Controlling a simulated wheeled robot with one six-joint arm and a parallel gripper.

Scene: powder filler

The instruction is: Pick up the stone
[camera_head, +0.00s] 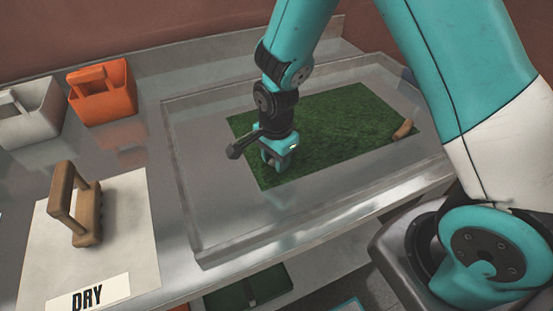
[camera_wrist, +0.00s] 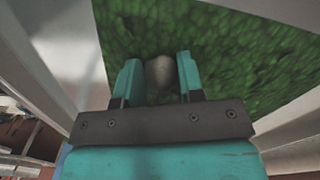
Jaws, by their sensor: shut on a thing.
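The stone (camera_wrist: 160,75) is a small grey-brown rounded lump. In the wrist view it sits between the two teal fingers of my gripper (camera_wrist: 157,80), over the green grassy mat (camera_wrist: 225,50). In the head view my gripper (camera_head: 279,158) points down at the left part of the green mat (camera_head: 335,125). It is shut on the stone. The stone is mostly hidden by the fingers in the head view. I cannot tell whether the stone still touches the mat.
The mat lies in a shallow clear tray (camera_head: 205,195) on a metal table. A brown object (camera_head: 403,129) lies at the mat's right edge. At left are an orange caddy (camera_head: 103,97), a grey caddy (camera_head: 30,115), and a wooden-handled block (camera_head: 88,210) on a sheet marked DRY (camera_head: 130,230).

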